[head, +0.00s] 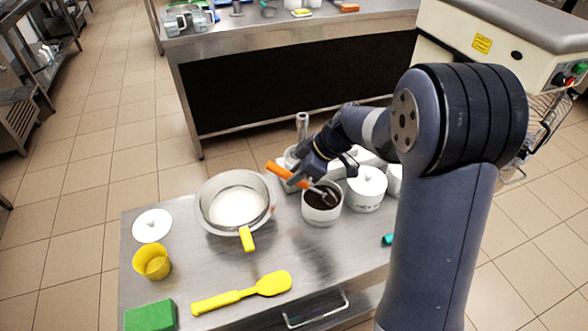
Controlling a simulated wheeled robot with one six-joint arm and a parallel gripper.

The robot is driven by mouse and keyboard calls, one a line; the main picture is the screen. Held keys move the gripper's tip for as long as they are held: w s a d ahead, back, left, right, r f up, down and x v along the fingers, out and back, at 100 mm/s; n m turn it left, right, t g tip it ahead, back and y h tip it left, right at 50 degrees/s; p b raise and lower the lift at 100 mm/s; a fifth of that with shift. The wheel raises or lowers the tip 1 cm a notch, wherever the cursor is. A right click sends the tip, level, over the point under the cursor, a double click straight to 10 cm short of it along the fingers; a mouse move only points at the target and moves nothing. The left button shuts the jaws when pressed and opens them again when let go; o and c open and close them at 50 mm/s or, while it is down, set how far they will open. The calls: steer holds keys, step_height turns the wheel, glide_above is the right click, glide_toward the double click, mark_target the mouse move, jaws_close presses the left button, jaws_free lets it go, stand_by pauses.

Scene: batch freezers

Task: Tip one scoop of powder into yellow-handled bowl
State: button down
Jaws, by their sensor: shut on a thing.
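My gripper (301,180) is shut on the orange handle of a scoop (278,171). The scoop's metal end (324,194) reaches into a white tub (322,216) of dark brown powder (321,197); how deep it sits and whether it carries powder cannot be told. The yellow-handled bowl (210,221) is a round metal bowl to the left of the tub, with white contents inside and its yellow handle (247,240) pointing toward the front. My gripper is above and between the bowl and the tub, closer to the tub.
A white lidded tub (367,190) stands right of the powder tub. A white lid (152,226), a yellow cup (152,262), a green block (150,316) and a yellow spatula (243,292) lie left and in front. The metal table (330,262) is clear before the tub.

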steer(key=shift+s+d+r+p, duration=0.15)
steer(key=shift+d+p, duration=0.35)
steer(key=shift+d, duration=0.6)
steer(key=shift+a+h+p, duration=0.45)
steer(key=shift+h, duration=0.15)
steer(key=shift+a+r+p, duration=0.15)
steer(key=shift+r+p, duration=0.25)
steer(key=shift+r, duration=0.55)
steer(key=shift+a+r+p, duration=0.1)
steer(key=shift+r+p, duration=0.25)
steer(key=shift+r, duration=0.6)
steer(key=shift+a+r+p, duration=0.1)
steer(key=shift+r+p, duration=0.05)
steer(key=shift+p, duration=0.25)
steer(key=a+h+p, duration=0.1)
steer(key=p, duration=0.1)
steer(key=h+p, duration=0.1)
steer(key=p, duration=0.1)
steer(key=shift+w+a+r+g+h+p, duration=0.1)
steer(key=shift+w+a+g+h+p, duration=0.1)
steer(key=shift+a+g+h+p, duration=0.15)
steer(key=shift+a+h+p, duration=0.35)
steer(key=shift+h+p, duration=0.2)
steer(key=shift+p, duration=0.2)
